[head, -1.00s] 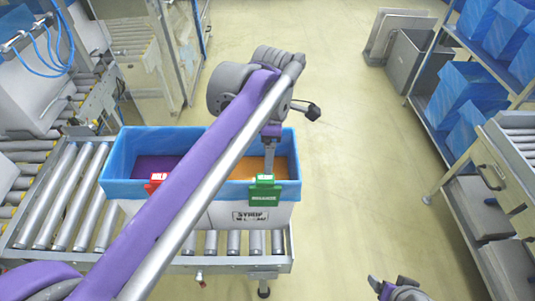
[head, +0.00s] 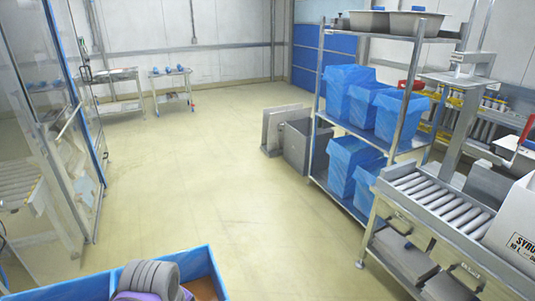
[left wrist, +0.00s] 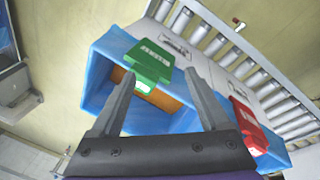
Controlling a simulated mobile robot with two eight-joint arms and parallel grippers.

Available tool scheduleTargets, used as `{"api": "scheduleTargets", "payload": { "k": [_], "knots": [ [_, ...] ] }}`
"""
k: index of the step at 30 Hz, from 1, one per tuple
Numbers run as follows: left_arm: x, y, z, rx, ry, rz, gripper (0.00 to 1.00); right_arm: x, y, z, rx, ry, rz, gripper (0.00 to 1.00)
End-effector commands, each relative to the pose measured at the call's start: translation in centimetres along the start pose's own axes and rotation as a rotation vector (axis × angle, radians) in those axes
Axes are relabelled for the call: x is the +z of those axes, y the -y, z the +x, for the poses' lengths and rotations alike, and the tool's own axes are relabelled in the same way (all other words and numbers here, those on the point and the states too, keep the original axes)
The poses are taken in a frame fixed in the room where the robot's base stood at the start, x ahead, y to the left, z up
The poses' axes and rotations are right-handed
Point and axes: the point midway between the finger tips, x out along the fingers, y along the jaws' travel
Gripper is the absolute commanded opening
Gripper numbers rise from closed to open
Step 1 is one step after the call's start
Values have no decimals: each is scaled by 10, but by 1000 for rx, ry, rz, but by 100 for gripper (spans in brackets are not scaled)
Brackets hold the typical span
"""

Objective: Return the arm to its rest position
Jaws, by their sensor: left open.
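My left gripper (left wrist: 158,74) is open in the left wrist view, its two fingers spread above the box with the blue liner (left wrist: 99,75). A green clip (left wrist: 150,60) sits on the box rim and shows beyond and between the fingertips. A red clip (left wrist: 246,124) sits farther along the same rim, to the right of the fingers. In the head view only a corner of the blue-lined box (head: 190,262) shows at the bottom left, with part of my left arm over it. The left gripper's fingers are out of the head view. My right gripper is in neither view.
Rollers (left wrist: 215,35) run beside the box. A shelf rack (head: 318,95) with blue-lined bins (head: 347,95) stands right of centre. A roller table (head: 440,195) with a white box (head: 515,225) is at the right. The floor (head: 215,170) between is open.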

Motion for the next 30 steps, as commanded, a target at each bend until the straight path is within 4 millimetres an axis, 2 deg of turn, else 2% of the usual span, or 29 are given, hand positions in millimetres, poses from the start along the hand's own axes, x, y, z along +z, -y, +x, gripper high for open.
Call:
{"api": "scheduleTargets", "payload": {
  "k": [1,9,15,19,30],
  "knots": [
    [6,10,7,25,-12,104,79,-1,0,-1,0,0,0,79],
    [31,53,48,131,-121,709,79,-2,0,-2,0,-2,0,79],
    [43,72,67,157,-197,990,79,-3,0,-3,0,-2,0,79],
    [46,76,71,160,-217,1059,79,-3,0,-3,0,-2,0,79],
    [46,76,72,161,-218,1062,79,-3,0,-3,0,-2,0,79]
  ]
}}
